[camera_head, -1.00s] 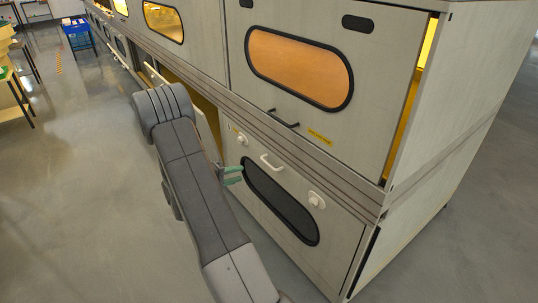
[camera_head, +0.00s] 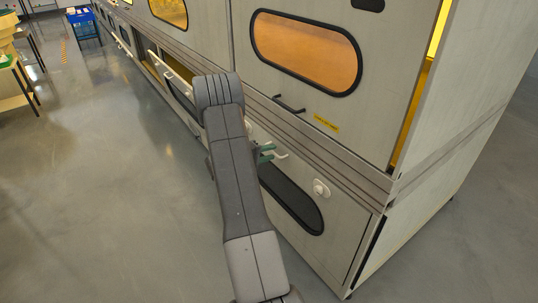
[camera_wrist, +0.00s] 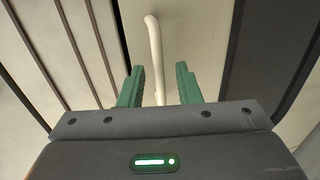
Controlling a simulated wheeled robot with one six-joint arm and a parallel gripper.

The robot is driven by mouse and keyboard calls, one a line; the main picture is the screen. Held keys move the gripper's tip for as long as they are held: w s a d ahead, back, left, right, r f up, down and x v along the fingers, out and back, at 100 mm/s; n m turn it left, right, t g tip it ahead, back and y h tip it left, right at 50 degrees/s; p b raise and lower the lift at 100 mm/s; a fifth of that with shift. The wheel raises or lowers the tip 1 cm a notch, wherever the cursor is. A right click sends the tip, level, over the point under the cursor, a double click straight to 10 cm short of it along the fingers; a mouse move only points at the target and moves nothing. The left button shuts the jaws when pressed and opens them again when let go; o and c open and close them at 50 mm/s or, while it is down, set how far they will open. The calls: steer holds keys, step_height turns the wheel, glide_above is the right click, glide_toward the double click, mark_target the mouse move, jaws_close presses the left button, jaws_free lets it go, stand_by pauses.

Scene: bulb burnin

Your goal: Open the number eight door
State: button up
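A lower cabinet door (camera_head: 345,232) with a dark oval window (camera_head: 291,197) is at the right end of the cabinet row. Its white bar handle (camera_head: 281,154) is near its top edge. No number is readable on it. My gripper (camera_head: 266,152) has green fingers and is right beside this handle in the head view. In the wrist view, my gripper (camera_wrist: 160,84) is open, and the white handle (camera_wrist: 154,50) runs between its two fingers. I cannot tell whether either finger touches it. My arm hides the door's left part in the head view.
An upper door with an orange window (camera_head: 306,52) and a dark handle (camera_head: 289,104) is above. Another lower door (camera_head: 171,68) farther left stands ajar. The grey floor (camera_head: 100,200) at left is clear.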

steer(key=shift+w+d, duration=0.1)
steer(key=shift+w, duration=0.05)
steer(key=shift+c, duration=0.2)
jaws_close()
